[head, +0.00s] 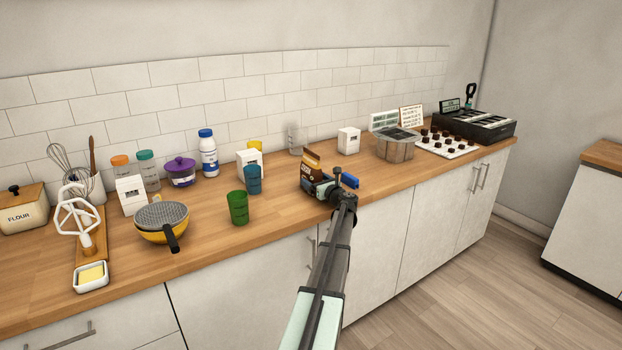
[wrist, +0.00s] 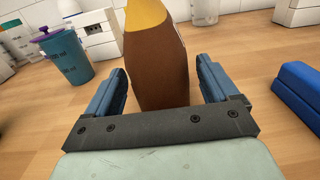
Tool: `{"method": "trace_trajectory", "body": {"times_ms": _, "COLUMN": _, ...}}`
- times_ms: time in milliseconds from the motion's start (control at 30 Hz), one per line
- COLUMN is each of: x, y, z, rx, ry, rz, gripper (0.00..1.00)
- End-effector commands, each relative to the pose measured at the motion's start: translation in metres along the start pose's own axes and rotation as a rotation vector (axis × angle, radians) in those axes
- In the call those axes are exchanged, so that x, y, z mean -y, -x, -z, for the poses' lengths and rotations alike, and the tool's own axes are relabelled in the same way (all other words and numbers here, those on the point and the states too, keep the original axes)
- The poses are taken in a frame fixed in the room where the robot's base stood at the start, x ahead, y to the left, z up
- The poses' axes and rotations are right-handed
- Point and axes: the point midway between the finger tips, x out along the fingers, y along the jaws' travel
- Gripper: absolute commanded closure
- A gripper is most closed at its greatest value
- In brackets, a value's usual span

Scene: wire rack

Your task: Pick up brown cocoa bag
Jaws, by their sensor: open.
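The brown cocoa bag (head: 310,165) stands upright on the wooden counter in the head view, partly hidden behind my gripper. It has a tan top and a dark label. In the wrist view the brown bag (wrist: 157,65), with its yellow-tan top, stands between the two blue fingers of my gripper (wrist: 158,85). The fingers are open, one on each side, with a small gap visible between each finger and the bag. My gripper also shows in the head view (head: 322,188), low over the counter at the bag.
A blue block (head: 349,181) lies just right of my gripper; it also shows in the wrist view (wrist: 300,88). A teal cup (head: 253,180) and green cup (head: 238,207) stand to the left. A white box (head: 348,140) stands behind right. Counter (head: 285,215) in front is clear.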

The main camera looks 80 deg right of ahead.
Motion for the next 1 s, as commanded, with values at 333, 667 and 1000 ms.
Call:
{"method": "trace_trajectory", "body": {"times_ms": 333, "x": 0.000, "y": -0.030, "z": 0.001, "rx": 0.000, "ry": 0.000, "rz": 0.001, "gripper": 0.13}}
{"method": "trace_trajectory", "body": {"times_ms": 667, "x": 0.000, "y": -0.029, "z": 0.001, "rx": 0.000, "ry": 0.000, "rz": 0.001, "gripper": 0.32}}
{"method": "trace_trajectory", "body": {"times_ms": 1000, "x": 0.000, "y": -0.029, "z": 0.001, "rx": 0.000, "ry": 0.000, "rz": 0.000, "gripper": 0.64}}
